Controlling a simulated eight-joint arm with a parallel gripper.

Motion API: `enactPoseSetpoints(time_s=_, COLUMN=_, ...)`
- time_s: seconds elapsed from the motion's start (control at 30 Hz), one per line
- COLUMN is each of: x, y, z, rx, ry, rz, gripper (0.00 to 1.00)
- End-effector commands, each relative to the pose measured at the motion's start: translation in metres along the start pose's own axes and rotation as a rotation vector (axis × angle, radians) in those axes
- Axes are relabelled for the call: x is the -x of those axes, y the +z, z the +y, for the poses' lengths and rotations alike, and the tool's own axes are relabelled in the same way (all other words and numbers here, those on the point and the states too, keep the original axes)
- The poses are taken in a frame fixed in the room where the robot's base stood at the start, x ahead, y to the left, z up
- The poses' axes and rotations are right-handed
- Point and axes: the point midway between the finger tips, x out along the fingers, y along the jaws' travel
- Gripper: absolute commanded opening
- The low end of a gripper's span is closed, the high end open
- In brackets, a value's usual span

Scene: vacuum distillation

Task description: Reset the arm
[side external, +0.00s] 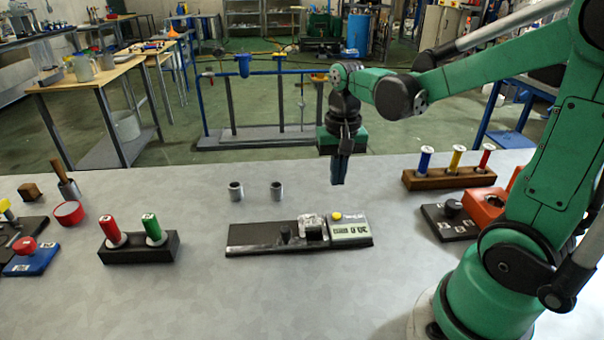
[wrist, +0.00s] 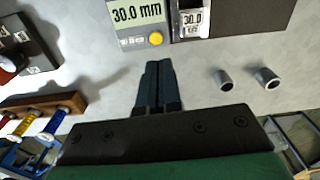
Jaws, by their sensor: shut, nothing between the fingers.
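My green arm reaches in from the right in the side external view. My gripper (side external: 338,182) points straight down above the table (side external: 200,290), behind the device with a display (side external: 350,229). Its two dark fingers are shut together with nothing between them. In the wrist view my gripper (wrist: 158,72) is also shut and empty, with bare grey table around its tips. The device's display in the wrist view (wrist: 138,15) reads 30.0 mm, beside a yellow button (wrist: 156,39).
Two small grey cylinders (side external: 236,191) (side external: 277,191) stand left of my gripper. A black block (side external: 140,250) holds red and green tubes. A wooden rack (side external: 450,180) holds blue, yellow and red tubes. The table's centre front is clear.

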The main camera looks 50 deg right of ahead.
Motion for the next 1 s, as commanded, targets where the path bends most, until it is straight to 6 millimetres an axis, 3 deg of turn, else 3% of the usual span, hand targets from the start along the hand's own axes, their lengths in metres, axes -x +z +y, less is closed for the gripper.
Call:
enactPoseSetpoints(time_s=0.5, x=0.033, y=0.059, z=-0.050, rx=0.665, ry=-0.213, rz=0.515, gripper=0.00)
enactPoseSetpoints(time_s=1.0, x=0.035, y=0.064, z=-0.054, rx=0.724, ry=-0.231, rz=0.572, gripper=0.00)
